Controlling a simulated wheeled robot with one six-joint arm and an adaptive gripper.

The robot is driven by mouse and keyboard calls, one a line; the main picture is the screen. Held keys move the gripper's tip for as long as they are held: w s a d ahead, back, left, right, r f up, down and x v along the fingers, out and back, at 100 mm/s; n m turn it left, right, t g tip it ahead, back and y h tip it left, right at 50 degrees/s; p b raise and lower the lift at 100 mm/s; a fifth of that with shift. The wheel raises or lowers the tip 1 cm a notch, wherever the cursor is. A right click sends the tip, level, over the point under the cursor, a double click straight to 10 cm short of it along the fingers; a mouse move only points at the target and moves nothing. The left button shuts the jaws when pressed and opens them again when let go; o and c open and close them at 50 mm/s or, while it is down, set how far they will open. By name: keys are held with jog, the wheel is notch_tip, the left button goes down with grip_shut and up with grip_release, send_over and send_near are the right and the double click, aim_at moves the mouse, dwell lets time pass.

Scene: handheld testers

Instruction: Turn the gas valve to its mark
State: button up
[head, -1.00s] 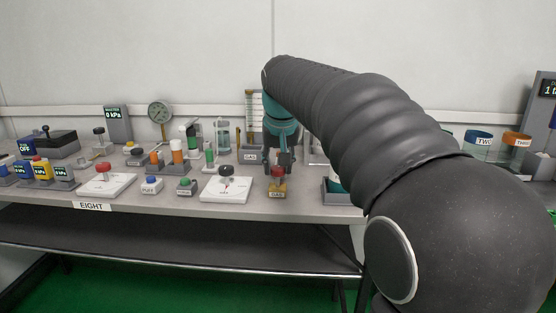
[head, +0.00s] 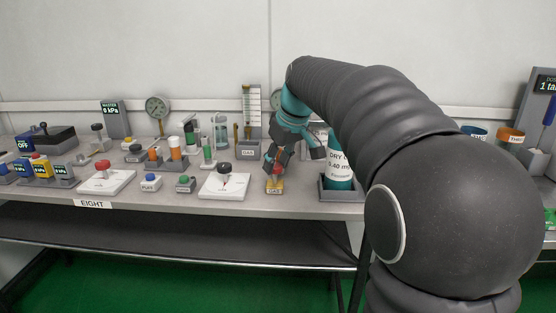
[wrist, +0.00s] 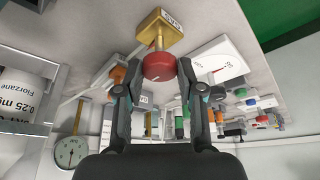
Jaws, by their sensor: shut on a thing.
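The gas valve is a red round knob (wrist: 158,67) on a brass-yellow body (wrist: 158,32) with a small label. It also shows in the head view, its yellow body (head: 275,186) near the table's front edge. My gripper (wrist: 158,72) has one finger on each side of the red knob and is shut on it. In the head view my gripper (head: 277,166) reaches the valve from above, tilted, and mostly covers the knob. A faint pale line shows on the knob in the wrist view. I cannot make out the mark or how the knob stands to it.
A white plate with a dark knob (head: 224,186) stands just left of the valve. A labelled teal-and-white bottle (head: 339,168) stands close on the right in a grey holder (head: 342,196). A GAS-labelled gauge stand (head: 249,150) is behind. Several testers fill the table's left.

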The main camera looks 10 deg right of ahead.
jog(key=shift+f, duration=0.1)
jog(key=o, duration=1.1)
jog(key=shift+o, duration=0.2)
jog(key=v, duration=1.2)
